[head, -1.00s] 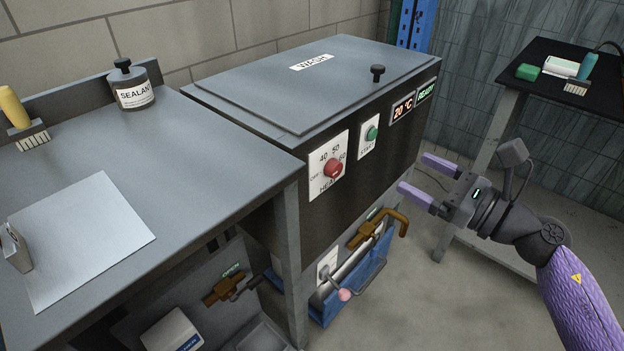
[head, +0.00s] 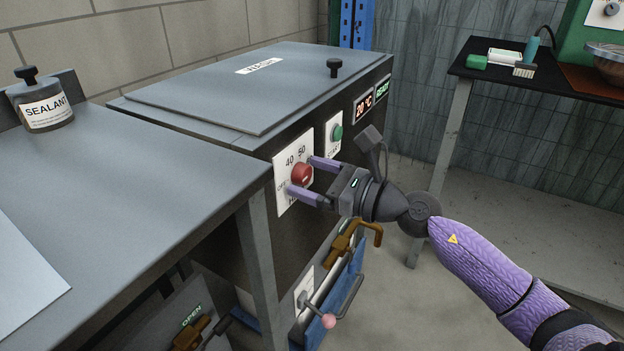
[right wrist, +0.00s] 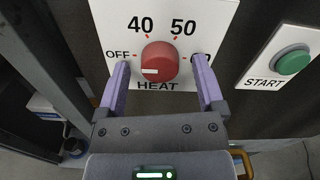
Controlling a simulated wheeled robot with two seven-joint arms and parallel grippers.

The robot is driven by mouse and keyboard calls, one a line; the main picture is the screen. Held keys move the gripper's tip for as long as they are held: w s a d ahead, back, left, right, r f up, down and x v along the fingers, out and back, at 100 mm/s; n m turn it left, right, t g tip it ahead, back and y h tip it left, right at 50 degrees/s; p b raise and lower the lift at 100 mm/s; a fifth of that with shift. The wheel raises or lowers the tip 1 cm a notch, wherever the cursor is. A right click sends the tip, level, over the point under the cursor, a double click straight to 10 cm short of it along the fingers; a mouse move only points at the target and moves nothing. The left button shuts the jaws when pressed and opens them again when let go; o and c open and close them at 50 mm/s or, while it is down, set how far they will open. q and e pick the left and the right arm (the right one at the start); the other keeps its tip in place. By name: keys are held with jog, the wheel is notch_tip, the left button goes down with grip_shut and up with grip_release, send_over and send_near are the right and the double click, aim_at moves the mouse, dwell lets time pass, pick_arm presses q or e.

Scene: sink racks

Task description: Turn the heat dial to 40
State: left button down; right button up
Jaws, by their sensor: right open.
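The red heat dial (head: 302,174) sits on a white panel (head: 283,201) on the dark front of the wash unit. In the right wrist view the dial (right wrist: 158,62) has OFF at its left, 40 at upper left and 50 at upper right; the label at its right is partly covered by a finger. A pale mark on the dial points left, towards OFF. My right gripper (head: 306,179) is open, with its purple fingers on either side of the dial. Whether they touch it I cannot tell; gaps show in the right wrist view (right wrist: 160,82). My left gripper is not in view.
A green START button (head: 336,132) is right of the dial. A grey worktop (head: 150,190) with a sealant bottle (head: 45,105) stands at left. Brass valves (head: 340,245) are below. A black table (head: 500,72) stands at the back right.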

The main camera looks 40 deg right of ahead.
jog(key=c, duration=0.6)
grip_shut()
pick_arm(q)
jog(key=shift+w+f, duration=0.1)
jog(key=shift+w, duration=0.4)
